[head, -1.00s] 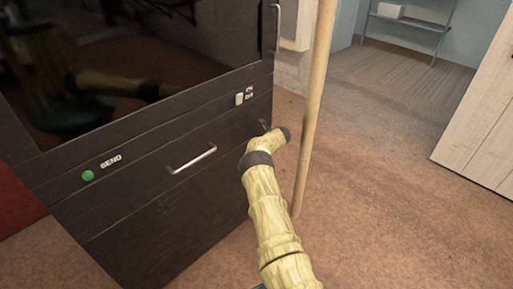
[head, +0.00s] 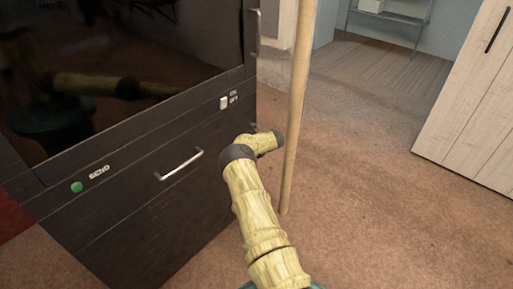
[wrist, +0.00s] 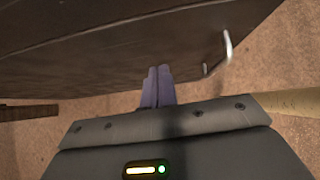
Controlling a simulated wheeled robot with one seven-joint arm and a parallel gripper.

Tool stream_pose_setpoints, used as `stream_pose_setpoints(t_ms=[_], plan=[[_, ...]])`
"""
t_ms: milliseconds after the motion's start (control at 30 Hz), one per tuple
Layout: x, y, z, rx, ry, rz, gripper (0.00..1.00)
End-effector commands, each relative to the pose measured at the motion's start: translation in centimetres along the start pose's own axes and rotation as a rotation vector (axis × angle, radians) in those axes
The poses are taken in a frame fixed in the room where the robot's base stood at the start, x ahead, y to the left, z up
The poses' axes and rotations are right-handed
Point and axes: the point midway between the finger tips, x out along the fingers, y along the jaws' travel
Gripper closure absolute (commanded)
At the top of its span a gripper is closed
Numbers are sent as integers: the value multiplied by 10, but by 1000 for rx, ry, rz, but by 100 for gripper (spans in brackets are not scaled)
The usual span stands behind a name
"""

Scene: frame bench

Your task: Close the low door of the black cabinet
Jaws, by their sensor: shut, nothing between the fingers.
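The black cabinet (head: 60,176) stands at left in the head view, with a dark glossy upper panel and a lower front. A metal bar handle (head: 180,163) is on that lower front. In the wrist view a dark panel (wrist: 110,50), seemingly the low door, fills the top, with a metal handle (wrist: 222,55) at its right. I cannot tell how far the door stands open. My gripper (wrist: 158,73) is shut and empty, its fingertips at the panel's lower edge, left of the handle. Contact is unclear. The head view hides the gripper behind my arm.
A wooden pole (head: 296,110) stands just right of my arm. A green SEND button (head: 76,187) and a pale switch (head: 224,103) are on the cabinet's front strip. A pale plank panel (head: 475,100) stands at far right. The brown floor (head: 380,200) between is clear.

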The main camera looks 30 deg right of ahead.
Motion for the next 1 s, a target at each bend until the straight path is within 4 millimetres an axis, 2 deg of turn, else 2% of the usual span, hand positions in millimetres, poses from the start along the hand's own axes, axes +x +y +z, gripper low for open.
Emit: stream_pose_setpoints(t_ms=[33,200,433,1000], plan=[[-11,-4,-3,8,1,-6,100],[-39,-6,-6,10,2,-9,100],[-69,1,-4,3,4,0,100],[-75,2,-4,1,5,2,100]])
